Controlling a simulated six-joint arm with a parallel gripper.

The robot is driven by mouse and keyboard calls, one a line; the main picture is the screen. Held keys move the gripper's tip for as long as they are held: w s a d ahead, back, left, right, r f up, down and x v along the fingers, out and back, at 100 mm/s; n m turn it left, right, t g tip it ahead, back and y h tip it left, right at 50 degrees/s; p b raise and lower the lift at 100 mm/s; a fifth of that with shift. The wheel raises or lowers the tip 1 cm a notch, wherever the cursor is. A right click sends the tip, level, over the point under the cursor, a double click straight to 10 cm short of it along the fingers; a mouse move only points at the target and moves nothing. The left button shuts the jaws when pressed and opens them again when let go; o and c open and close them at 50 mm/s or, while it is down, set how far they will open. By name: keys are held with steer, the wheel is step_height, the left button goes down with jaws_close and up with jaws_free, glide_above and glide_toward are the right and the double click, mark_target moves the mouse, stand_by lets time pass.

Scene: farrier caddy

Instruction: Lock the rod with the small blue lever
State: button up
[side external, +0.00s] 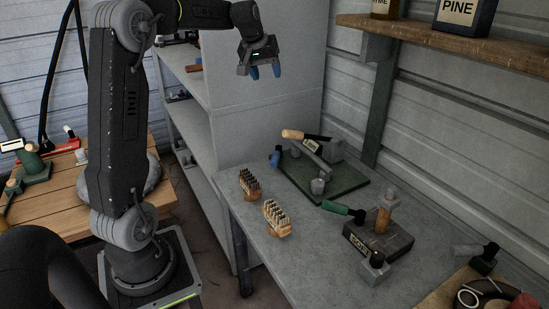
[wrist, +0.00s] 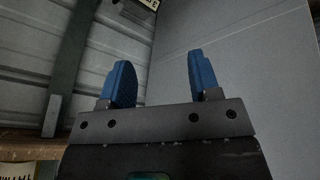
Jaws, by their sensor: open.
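The small blue lever (side external: 275,158) shows at the left end of a fixture on a dark green base plate (side external: 342,189), which lies on the grey table. A grey bar, probably the rod (side external: 316,153), slants across that fixture; whether the lever holds it is too small to tell. My gripper (side external: 264,72) is high above and to the left of the fixture, apart from everything. It is open and empty. Its two blue fingers (wrist: 158,82) stand well apart in the wrist view, which shows neither the lever nor the rod.
Two wooden brushes (side external: 276,218) stand on the table (side external: 262,262) in front of the green plate. A dark block (side external: 377,238) with a green-handled tool is at the right. A grey cabinet (side external: 265,125) stands behind my gripper. A wooden shelf (side external: 450,42) juts from the wall.

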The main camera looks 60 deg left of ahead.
steer(key=a, duration=0.3)
glide_toward(274, 156)
steer(key=x, duration=1)
steer(key=shift+d+f, duration=0.1)
steer(key=shift+c, duration=0.2)
jaws_close()
